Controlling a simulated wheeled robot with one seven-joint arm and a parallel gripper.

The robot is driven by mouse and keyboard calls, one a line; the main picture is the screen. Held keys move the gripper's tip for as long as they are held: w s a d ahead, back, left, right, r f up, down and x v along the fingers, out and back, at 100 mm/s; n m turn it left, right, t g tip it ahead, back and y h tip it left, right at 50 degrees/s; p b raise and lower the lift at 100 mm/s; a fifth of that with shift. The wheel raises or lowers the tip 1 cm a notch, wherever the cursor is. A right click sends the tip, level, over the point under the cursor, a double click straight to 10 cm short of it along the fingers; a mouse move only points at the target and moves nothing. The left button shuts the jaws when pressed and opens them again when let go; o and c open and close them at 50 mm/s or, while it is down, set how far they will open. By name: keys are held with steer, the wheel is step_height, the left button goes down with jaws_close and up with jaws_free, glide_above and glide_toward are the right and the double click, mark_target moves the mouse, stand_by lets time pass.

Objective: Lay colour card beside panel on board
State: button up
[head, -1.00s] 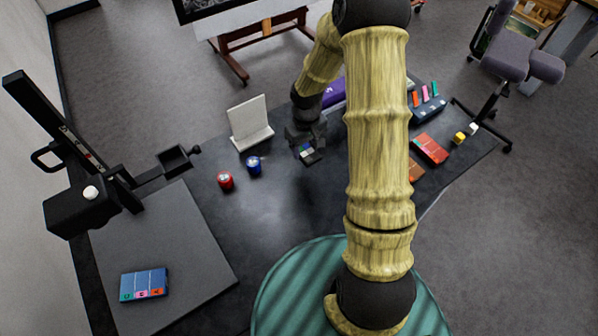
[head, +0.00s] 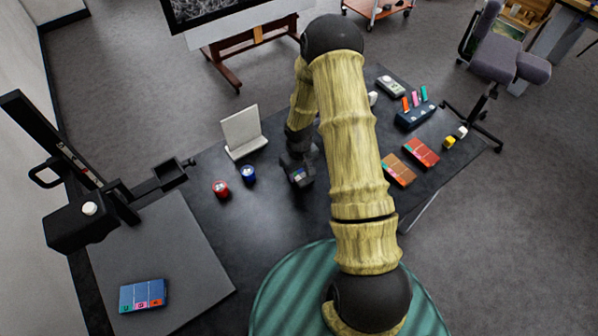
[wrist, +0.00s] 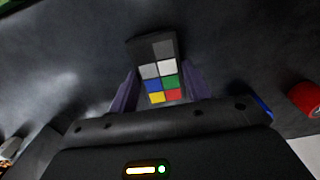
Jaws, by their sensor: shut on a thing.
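The colour card (wrist: 160,75), a small dark card with grey, white and coloured squares, sits between the two purple fingers of my gripper (wrist: 158,95) in the wrist view. In the head view my gripper (head: 300,172) holds the card (head: 299,177) over the middle of the dark table; its exact height is unclear. The panel (head: 142,294), blue with coloured patches along its near edge, lies flat on the grey board (head: 185,245) at the lower left, well apart from my gripper.
A black copy stand (head: 80,220) rises at the board's left. Red (head: 220,189) and blue (head: 248,174) pots and a white upright stand (head: 242,132) are left of my gripper. Orange (head: 398,169) and red (head: 422,153) panels lie right of my arm. The board beyond the panel is bare.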

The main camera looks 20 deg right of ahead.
mark_target(299, 175)
steer(key=shift+f, duration=0.5)
steer(key=shift+f, duration=0.2)
steer(key=o, duration=1)
steer(key=shift+c, duration=0.2)
steer(key=shift+r, duration=0.1)
step_height(299, 175, up, 12)
steer(key=b, duration=0.2)
steer(key=shift+r+b, duration=0.15)
steer(key=shift+b, duration=0.25)
